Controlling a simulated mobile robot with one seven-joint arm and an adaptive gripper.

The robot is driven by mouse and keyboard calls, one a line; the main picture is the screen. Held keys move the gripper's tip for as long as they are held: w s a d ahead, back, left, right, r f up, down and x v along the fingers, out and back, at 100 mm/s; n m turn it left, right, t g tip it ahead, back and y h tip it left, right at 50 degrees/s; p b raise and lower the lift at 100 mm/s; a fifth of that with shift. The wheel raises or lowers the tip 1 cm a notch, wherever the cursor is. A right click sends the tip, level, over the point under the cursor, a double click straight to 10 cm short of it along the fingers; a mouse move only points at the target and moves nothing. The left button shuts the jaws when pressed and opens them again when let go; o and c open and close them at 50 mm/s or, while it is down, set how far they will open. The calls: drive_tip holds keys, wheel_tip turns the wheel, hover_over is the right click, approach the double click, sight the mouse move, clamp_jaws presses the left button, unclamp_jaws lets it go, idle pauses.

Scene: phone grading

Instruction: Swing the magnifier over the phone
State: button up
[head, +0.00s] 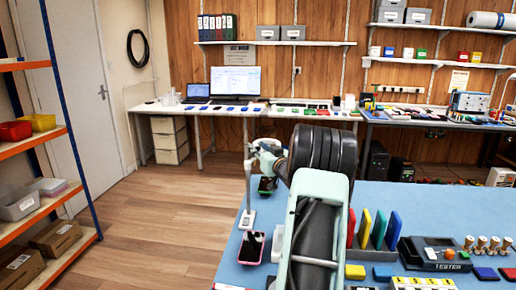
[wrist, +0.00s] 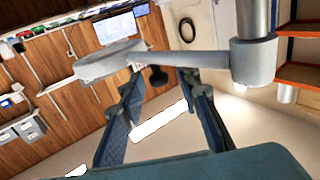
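The magnifier's post (head: 248,180) rises from a white base at the left edge of the blue table. In the wrist view its pale arm (wrist: 190,56) runs from the thick post joint at right to the flat, rounded head (wrist: 110,60) at left. My gripper (wrist: 164,82) is open, its two dark blue fingers apart, with the tips close to the magnifier's arm. I cannot tell whether they touch. In the head view my own arm hides most of the gripper. A phone with a pinkish edge (head: 252,248) lies near the magnifier base.
Upright coloured slabs (head: 378,229) and a tester box (head: 435,254) stand right of my arm. An orange-edged shelf (head: 40,140) stands at far left. Open floor lies left of the table.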

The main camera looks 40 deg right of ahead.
drive_tip(key=shift+w+d, duration=0.1)
drive_tip(key=shift+w, duration=0.25)
clamp_jaws()
